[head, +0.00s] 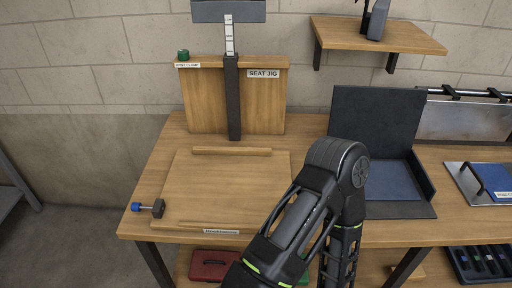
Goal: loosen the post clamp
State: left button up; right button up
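The SEAT JIG board (207,100) stands upright at the back of the wooden bench. A green knob (183,54) sits at its top left corner, above a small white label (187,65) that seems to read POST CLAMP. A dark upright post (233,98) runs up the front of the board. A pale marked strip (229,36) rises above it to a grey plate (228,11). One of my black arms comes up from the bottom edge, bends at mid-picture and goes back down. Neither gripper shows.
A flat wooden board (228,185) lies on the bench, with a blue-knobbed clamp (150,208) at its left. A dark open box-like stand (379,125) is right of my arm. A wall shelf (378,36) hangs above. A red case (211,264) lies below the bench.

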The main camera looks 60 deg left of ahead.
aim_at(183, 55)
jog(key=u, duration=0.45)
jog(key=i+u, duration=0.1)
jog(key=u, duration=0.4)
jog(key=l+u, duration=0.15)
jog(key=u, duration=0.8)
jog(key=i+l+u, duration=0.1)
jog(key=u, duration=0.35)
